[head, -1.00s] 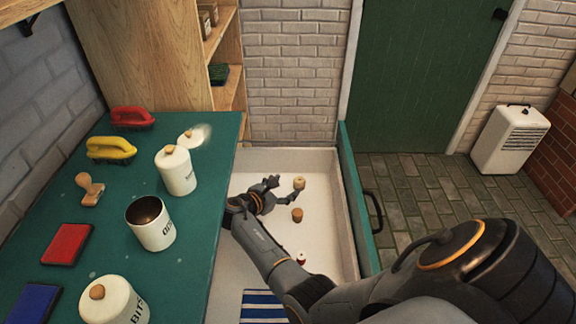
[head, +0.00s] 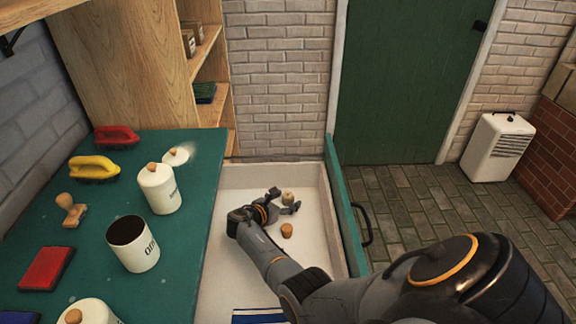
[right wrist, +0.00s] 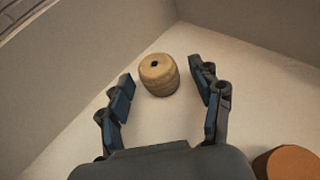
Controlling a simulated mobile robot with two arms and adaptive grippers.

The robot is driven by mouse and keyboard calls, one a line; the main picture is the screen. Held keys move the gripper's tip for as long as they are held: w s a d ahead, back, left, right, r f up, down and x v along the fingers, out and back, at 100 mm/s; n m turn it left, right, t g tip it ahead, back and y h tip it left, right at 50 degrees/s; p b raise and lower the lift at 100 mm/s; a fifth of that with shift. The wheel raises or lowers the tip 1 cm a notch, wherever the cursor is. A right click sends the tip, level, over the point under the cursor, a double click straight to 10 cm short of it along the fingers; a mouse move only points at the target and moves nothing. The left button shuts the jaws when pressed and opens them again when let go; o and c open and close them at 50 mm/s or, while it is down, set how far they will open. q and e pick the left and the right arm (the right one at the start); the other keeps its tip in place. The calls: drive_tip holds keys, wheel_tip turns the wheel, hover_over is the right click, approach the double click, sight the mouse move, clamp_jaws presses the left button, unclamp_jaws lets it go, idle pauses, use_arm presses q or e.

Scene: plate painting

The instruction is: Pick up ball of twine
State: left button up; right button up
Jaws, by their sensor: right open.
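The ball of twine (head: 288,198) is a small tan, rounded piece standing on the white floor of the open drawer (head: 322,195), near its far end. In the right wrist view the twine (right wrist: 158,76) shows a dark hole in its top and sits between the tips of my two fingers, apart from both. My right gripper (head: 282,203) is open and empty, low in the drawer beside the twine. Its blue-padded fingers also show in the right wrist view (right wrist: 163,82). My left gripper is not in view.
An orange-brown cork-like piece (head: 287,230) lies near my right gripper; an orange-brown round edge (right wrist: 288,163) shows at the wrist view's lower right. Drawer walls stand close behind the twine. The green worktop (head: 100,245) at left holds canisters, brushes and a stamp.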

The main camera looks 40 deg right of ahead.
drive_tip(key=shift+c, duration=0.2)
drive_tip(key=c, duration=1.3)
drive_tip(key=shift+o, duration=0.2)
drive_tip(key=shift+r, duration=0.1)
